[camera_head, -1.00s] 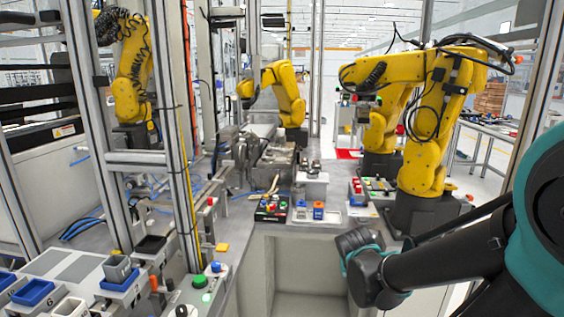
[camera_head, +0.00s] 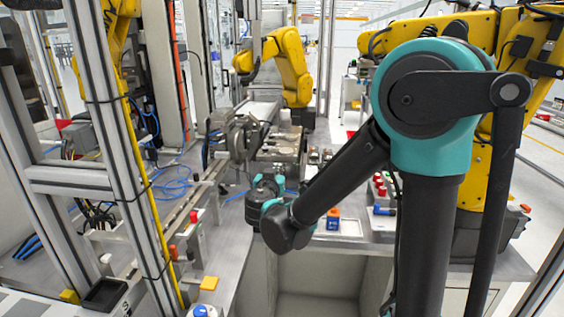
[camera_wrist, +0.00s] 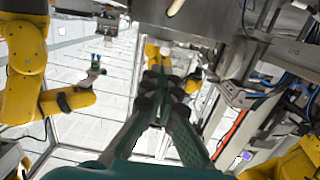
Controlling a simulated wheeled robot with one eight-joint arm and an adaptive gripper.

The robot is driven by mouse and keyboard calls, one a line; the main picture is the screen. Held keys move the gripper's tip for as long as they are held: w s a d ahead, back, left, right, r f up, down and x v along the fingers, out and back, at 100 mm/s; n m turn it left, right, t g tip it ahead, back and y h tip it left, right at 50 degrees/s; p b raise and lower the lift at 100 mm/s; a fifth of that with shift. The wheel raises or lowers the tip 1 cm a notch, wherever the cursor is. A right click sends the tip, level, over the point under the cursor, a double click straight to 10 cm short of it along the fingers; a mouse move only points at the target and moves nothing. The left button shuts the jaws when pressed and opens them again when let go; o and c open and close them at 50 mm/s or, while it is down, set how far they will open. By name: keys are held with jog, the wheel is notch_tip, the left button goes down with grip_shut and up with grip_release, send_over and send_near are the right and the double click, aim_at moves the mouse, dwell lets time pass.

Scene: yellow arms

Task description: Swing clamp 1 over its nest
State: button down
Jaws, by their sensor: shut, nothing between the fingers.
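I cannot make out clamp 1 or its nest for certain. A black open tray (camera_head: 105,293) on a pale block shows at the lower left in the head view. Small red-tipped upright parts (camera_head: 193,217) stand along the rail to its right, too small to name surely. My gripper (camera_head: 264,188) is above the middle of the worktop, apart from these and partly hidden by my own wrist. In the wrist view my gripper (camera_wrist: 164,78) has its fingers shut together with nothing between them.
A metal frame post (camera_head: 125,165) stands between the left side and the worktop. Yellow robot arms stand at the back (camera_head: 290,68) and right (camera_head: 520,50). A metal fixture (camera_head: 280,145) lies behind my gripper. A yellow block (camera_head: 209,283) sits near the front edge.

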aim_at(289, 153)
jog(key=w, duration=0.8)
jog(key=w+d+f, duration=0.1)
jog(key=w, duration=0.4)
jog(key=shift+f, duration=0.1)
jog(key=shift+w+d, duration=0.85)
jog(key=shift+w, duration=0.2)
jog(key=shift+s, duration=0.15)
